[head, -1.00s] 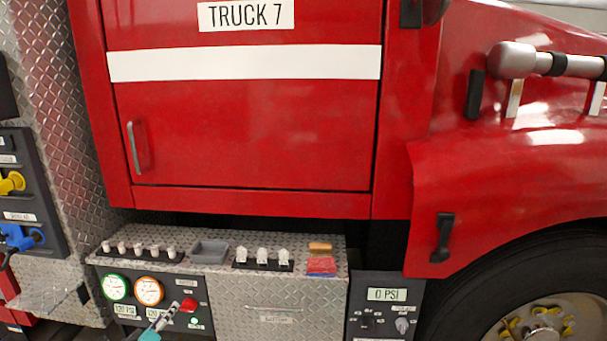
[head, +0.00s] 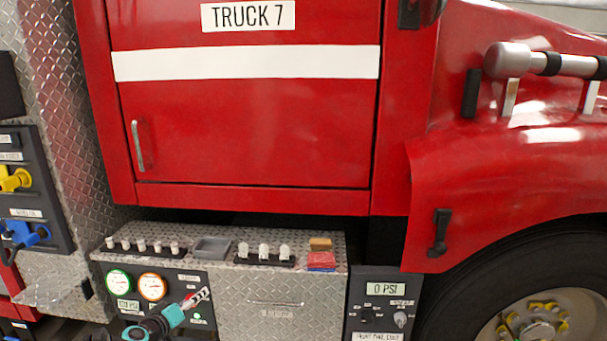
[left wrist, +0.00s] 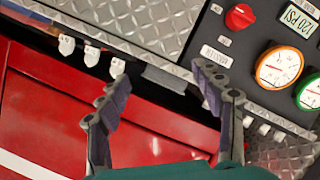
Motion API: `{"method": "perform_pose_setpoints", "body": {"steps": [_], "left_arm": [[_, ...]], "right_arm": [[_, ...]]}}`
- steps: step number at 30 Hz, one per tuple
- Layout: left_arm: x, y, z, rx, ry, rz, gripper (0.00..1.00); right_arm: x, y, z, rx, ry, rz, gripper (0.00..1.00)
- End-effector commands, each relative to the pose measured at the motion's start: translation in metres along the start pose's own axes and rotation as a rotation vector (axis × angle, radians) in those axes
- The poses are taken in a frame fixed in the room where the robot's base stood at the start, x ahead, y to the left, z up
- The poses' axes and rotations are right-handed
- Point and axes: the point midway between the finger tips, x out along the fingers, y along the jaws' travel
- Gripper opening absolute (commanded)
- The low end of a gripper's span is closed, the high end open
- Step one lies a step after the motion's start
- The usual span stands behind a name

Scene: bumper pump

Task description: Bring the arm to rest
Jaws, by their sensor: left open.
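My left gripper (head: 197,297) comes up from the bottom of the head view, with teal and dark arm parts below it. It is in front of the gauge panel and covers the place of the red knob there. In the left wrist view its two dark fingers are spread, with nothing between them; the gripper (left wrist: 163,88) is open and empty. The red knob (left wrist: 240,17) shows in the left wrist view, apart from the fingers. My right gripper is not in view.
The diamond-plate bumper (head: 225,265) carries a grey tray (head: 211,248), white caps and a red and blue block (head: 321,261). Green (head: 119,282) and orange (head: 152,287) gauges are left of my gripper. A "0 PSI" panel (head: 384,305) is to the right.

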Motion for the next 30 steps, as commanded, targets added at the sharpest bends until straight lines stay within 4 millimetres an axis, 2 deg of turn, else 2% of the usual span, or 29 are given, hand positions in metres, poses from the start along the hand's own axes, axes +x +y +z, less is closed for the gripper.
{"method": "perform_pose_setpoints", "body": {"steps": [1, 6, 9, 13, 18, 24, 27, 30], "left_arm": [[-0.010, 0.024, 0.005, 0.022, -0.038, -0.005, 0.66], [-0.055, 0.091, 0.032, 0.105, -0.173, -0.048, 0.66], [-0.087, 0.120, 0.053, 0.156, -0.245, -0.081, 0.66], [-0.134, 0.148, 0.084, 0.225, -0.330, -0.130, 0.66], [-0.200, 0.165, 0.128, 0.321, -0.423, -0.205, 0.66], [-0.270, 0.159, 0.174, 0.431, -0.497, -0.300, 0.66], [-0.293, 0.151, 0.190, 0.473, -0.517, -0.339, 0.66], [-0.307, 0.144, 0.200, 0.500, -0.527, -0.365, 0.66]], "right_arm": [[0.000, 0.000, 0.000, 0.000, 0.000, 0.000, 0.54], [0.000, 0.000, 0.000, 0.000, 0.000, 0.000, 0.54], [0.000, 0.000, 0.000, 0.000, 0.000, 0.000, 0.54], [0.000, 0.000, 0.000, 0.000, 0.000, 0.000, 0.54], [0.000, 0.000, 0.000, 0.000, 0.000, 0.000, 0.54], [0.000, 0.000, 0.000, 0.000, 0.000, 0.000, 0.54], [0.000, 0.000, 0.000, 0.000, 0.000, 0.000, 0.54], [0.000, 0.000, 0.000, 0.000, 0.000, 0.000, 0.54]]}}
